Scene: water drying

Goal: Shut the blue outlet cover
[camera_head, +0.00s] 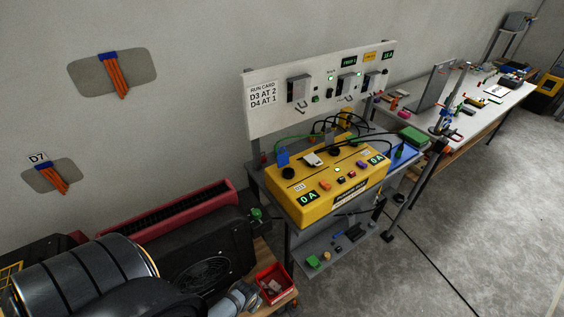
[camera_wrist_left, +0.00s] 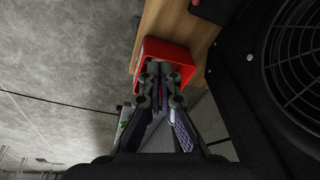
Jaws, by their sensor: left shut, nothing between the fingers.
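The yellow power box (camera_head: 330,180) stands on a grey bench in the head view, with dials, sockets and "0 A" displays on it. A small blue flap (camera_head: 283,157), which looks like the blue outlet cover, stands upright at the box's back left edge. My left gripper (camera_wrist_left: 160,74) is shut and empty in the left wrist view, in front of a red bin and well away from the blue cover. The blue cover is not visible in the wrist view. My right gripper is not in view.
The red bin (camera_head: 275,284) with small parts sits on a wooden surface, below and left of the power box. A black fan unit (camera_head: 208,262) stands beside it. Green and black cables (camera_head: 325,127) loop behind the box. A panel (camera_head: 318,88) rises at the back.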

